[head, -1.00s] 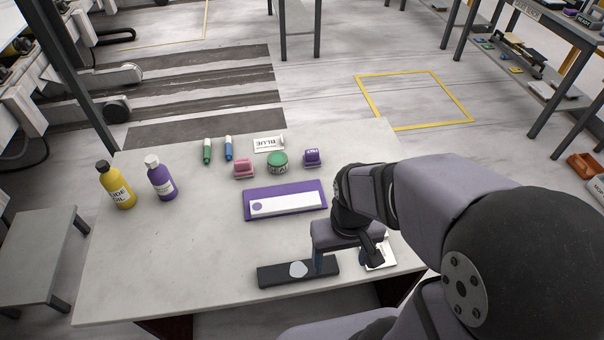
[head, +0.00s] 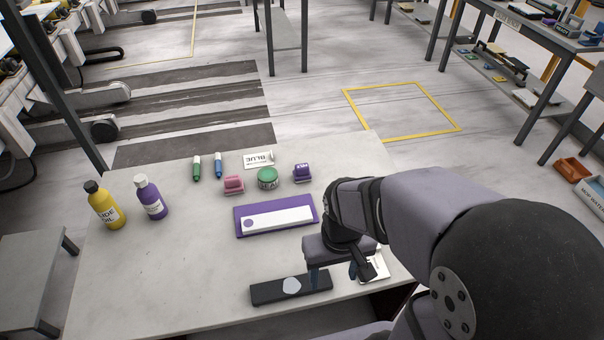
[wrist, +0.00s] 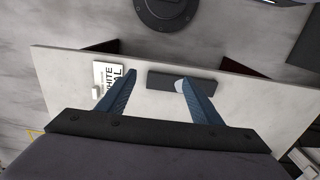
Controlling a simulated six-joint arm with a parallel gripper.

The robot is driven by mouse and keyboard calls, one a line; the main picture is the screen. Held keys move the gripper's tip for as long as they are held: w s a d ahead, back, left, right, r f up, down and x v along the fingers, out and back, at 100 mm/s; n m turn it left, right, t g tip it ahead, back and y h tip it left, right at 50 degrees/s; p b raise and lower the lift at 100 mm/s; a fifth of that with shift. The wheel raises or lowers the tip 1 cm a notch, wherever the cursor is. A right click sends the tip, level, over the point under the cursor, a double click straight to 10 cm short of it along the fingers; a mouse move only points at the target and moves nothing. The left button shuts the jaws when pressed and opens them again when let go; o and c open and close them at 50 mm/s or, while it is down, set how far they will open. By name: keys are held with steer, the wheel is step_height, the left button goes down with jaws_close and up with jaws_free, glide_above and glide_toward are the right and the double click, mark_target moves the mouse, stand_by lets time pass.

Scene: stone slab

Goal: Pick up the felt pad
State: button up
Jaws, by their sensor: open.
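A pale grey, rounded flat piece (head: 291,285), which looks like the felt pad, lies on a long dark bar (head: 262,294) near the table's front edge. In the wrist view the pale piece (wrist: 181,85) shows beside the right-hand finger, partly hidden by it, on the dark bar (wrist: 160,80). My gripper (head: 335,276) is open and empty, pointing down over the right end of the bar, to the right of the pale piece. In the wrist view my gripper's fingers (wrist: 156,80) are spread wide. How high the fingertips are above the bar I cannot tell.
A white labelled card (head: 377,266) lies right of my gripper. Behind is a purple board (head: 308,205) with a white slab (head: 280,217). Further back are a green tin (head: 267,178), a pink block (head: 233,184) and a purple block (head: 302,173). Bottles (head: 106,208) stand left. The left front is clear.

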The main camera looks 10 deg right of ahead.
steer(key=w+d+f+t+b, duration=0.15)
steer(key=w+b, duration=0.25)
steer(key=w, duration=1.9)
steer(key=t+b, duration=0.3)
glide_above(302, 166)
steer(key=s, duration=0.3)
step_height(302, 166, down, 6)
steer(key=shift+w+a+f, duration=0.1)
steer(key=shift+w+f, duration=0.05)
steer(key=shift+w, duration=0.05)
steer(key=shift+f, duration=0.1)
steer(key=shift+x, duration=0.95)
steer(key=shift+w, duration=0.1)
steer(key=shift+p+x, duration=0.95)
steer(key=shift+x, duration=1.6)
steer(key=c, duration=1)
